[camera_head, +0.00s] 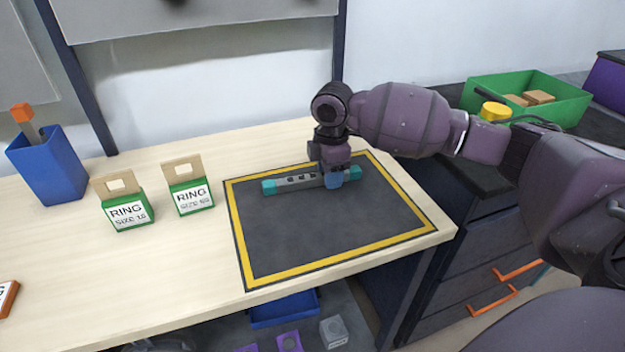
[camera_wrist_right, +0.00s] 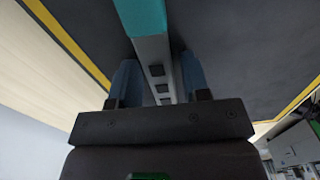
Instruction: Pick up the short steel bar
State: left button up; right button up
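The short steel bar (camera_head: 298,182) is grey with teal ends and dark square holes. It lies flat on the dark mat (camera_head: 325,235) with the yellow border, near the mat's back edge. My right gripper (camera_head: 335,178) is down over the bar's right part, pointing at the mat. In the right wrist view the bar (camera_wrist_right: 153,50) runs between the two blue fingers (camera_wrist_right: 160,80), one on each side. A narrow dark gap shows beside the right finger, so the fingers look open around the bar. Part of the bar is hidden by the gripper. My left gripper is out of view.
Two green ring boxes (camera_head: 126,213) (camera_head: 190,197) stand left of the mat. A blue bin (camera_head: 48,165) holds an orange-topped item. A green crate (camera_head: 560,100) with brown blocks sits on the dark cabinet at right. The mat's front is clear.

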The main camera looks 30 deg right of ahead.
grip_shut()
